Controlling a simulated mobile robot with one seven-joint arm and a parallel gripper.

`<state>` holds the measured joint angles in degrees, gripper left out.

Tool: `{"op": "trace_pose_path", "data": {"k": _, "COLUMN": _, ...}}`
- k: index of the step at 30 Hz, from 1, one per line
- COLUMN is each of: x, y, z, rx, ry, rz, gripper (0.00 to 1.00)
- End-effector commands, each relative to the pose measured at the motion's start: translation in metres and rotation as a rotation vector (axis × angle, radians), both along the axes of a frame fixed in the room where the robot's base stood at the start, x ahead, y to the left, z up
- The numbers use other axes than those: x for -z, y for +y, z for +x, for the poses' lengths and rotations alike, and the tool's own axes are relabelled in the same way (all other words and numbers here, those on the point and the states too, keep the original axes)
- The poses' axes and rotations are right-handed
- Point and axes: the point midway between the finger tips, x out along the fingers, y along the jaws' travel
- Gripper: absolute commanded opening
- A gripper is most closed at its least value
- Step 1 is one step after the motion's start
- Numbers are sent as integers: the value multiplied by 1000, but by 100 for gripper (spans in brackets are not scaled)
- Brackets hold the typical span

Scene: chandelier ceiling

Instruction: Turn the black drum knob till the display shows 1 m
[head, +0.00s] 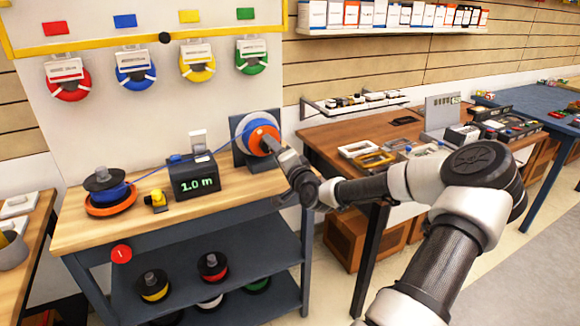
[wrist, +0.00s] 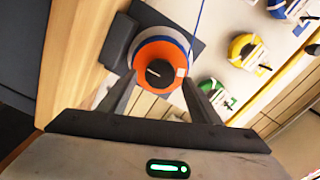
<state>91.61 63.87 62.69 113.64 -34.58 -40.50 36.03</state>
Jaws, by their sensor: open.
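The display box (head: 195,180) on the bench shows 1.0 m in green. To its right, a drum with an orange face (head: 252,133), a blue rim and a white flange stands against a dark upright plate. The black knob (wrist: 158,73) sits at the centre of the orange face in the wrist view, with a pale mark line on it. My gripper (wrist: 157,82) is open, its fingers on either side of the knob and apart from it in the picture. In the head view my gripper (head: 270,144) is at the drum's face and hides the knob.
A blue cord (head: 150,172) runs from the supply reel (head: 105,190) at the left past the box to the drum. A small yellow item (head: 156,200) stands before the box. Coloured spools (head: 136,68) hang on the panel above. A wooden table (head: 335,140) stands at right.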

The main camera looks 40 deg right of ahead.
Motion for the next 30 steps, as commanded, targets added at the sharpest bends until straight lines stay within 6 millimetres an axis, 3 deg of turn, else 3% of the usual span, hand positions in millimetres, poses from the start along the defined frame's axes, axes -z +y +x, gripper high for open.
{"op": "trace_pose_path", "data": {"k": 9, "x": -1, "y": 17, "z": -78, "rx": 3, "ry": 3, "rz": 2, "gripper": 58}}
{"op": "trace_pose_path", "data": {"k": 16, "x": -1, "y": 28, "z": -123, "rx": 4, "ry": 2, "rz": 3, "gripper": 58}}
{"op": "trace_pose_path", "data": {"k": 22, "x": 0, "y": 33, "z": -141, "rx": 2, "ry": 1, "rz": 1, "gripper": 58}}
{"op": "trace_pose_path", "data": {"k": 30, "x": 0, "y": 34, "z": -144, "rx": 0, "ry": 1, "rz": 1, "gripper": 58}}
